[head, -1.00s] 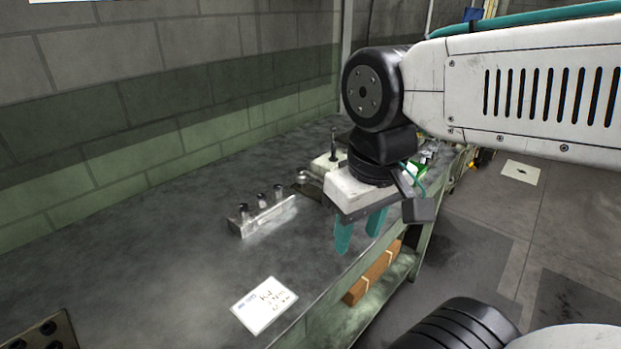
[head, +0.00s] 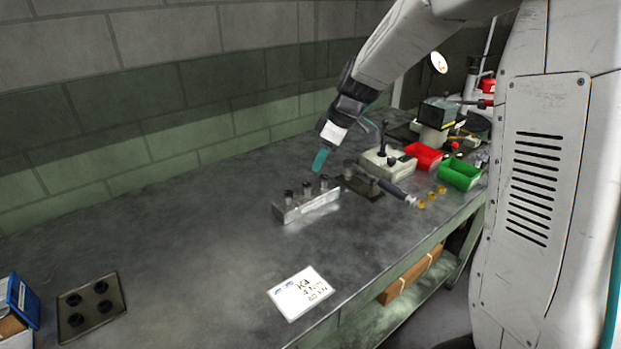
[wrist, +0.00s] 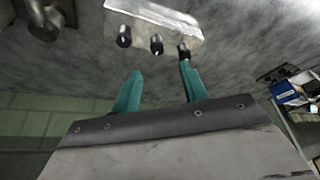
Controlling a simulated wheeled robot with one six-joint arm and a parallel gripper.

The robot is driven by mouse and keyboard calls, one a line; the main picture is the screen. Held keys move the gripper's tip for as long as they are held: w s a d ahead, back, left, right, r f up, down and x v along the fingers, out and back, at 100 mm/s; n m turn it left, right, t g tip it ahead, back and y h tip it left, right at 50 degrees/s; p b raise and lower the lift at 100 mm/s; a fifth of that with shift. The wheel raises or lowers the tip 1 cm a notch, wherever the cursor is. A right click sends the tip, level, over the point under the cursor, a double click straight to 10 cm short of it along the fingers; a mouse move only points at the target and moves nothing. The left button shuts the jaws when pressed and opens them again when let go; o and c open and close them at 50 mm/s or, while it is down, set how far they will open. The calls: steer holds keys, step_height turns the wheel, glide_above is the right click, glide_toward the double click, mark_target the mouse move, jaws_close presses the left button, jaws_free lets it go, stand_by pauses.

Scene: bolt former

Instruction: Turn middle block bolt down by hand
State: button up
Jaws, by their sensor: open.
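A pale metal block (head: 308,208) stands on the grey workbench with three dark bolts standing up from its top. The middle block bolt (head: 307,188) is between the other two; it also shows in the wrist view (wrist: 156,44). My gripper (head: 319,162) has teal fingers and hangs tilted above and behind the block's right end. In the wrist view the gripper (wrist: 160,82) is open and empty, its fingers spread apart. The right finger's tip lies close to one end bolt (wrist: 184,52) in the picture; I cannot tell whether they touch.
A clamp-like tool (head: 385,190) lies right of the block. Red (head: 424,157) and green (head: 460,174) bins stand farther right. The bench between is clear.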

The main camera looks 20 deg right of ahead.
mark_target(307, 184)
steer(key=x, duration=0.8)
steer(key=shift+w+f, duration=0.1)
steer(key=shift+w, duration=0.15)
jaws_close()
